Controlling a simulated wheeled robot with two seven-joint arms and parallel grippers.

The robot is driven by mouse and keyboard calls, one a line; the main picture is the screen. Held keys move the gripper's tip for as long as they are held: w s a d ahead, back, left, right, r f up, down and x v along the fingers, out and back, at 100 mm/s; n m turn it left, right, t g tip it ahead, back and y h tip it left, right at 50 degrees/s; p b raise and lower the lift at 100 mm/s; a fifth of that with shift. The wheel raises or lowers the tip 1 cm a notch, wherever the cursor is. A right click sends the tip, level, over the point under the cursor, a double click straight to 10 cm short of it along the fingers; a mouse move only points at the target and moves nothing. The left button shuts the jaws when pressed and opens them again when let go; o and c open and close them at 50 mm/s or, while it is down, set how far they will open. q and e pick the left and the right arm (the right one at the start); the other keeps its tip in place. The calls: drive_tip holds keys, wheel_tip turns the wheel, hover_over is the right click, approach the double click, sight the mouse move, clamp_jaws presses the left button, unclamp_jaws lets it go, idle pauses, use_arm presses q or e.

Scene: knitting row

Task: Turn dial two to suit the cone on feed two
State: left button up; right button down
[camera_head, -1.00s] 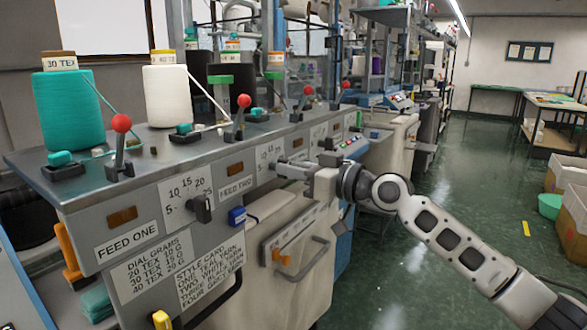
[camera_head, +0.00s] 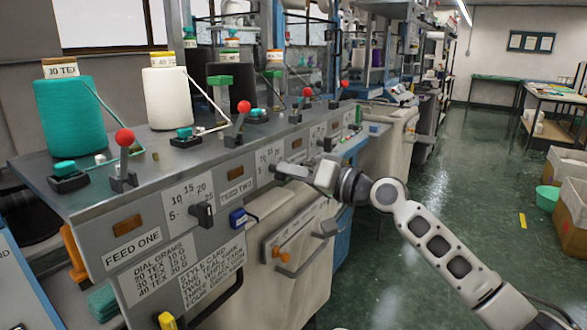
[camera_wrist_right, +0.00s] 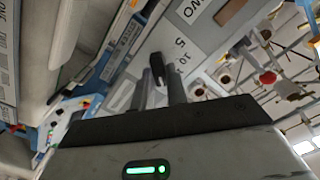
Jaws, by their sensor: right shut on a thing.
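The white cone (camera_head: 167,98) stands second from the left on the machine top, behind the FEED TWO label (camera_head: 235,191). Its tag (camera_head: 163,60) is too small to read surely; it looks like 40 TEX. Dial two's plate (camera_head: 268,158) shows beside my right gripper (camera_head: 281,170), which hides its knob in the head view. In the right wrist view the dark knob (camera_wrist_right: 157,68) sits between the two fingers (camera_wrist_right: 158,90), and my right gripper is shut on it. The exact dial setting cannot be read. My left gripper is not in view.
Dial one (camera_head: 203,214) and the FEED ONE label (camera_head: 133,248) are at the left of the panel, below a teal cone (camera_head: 70,120) tagged 30 TEX. Red-knobbed levers (camera_head: 125,138) line the top edge. A printed dial card (camera_head: 156,270) hangs below.

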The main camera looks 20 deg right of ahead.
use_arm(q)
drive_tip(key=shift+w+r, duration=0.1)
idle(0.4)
use_arm(e)
drive_tip(key=c, duration=1.4)
unclamp_jaws()
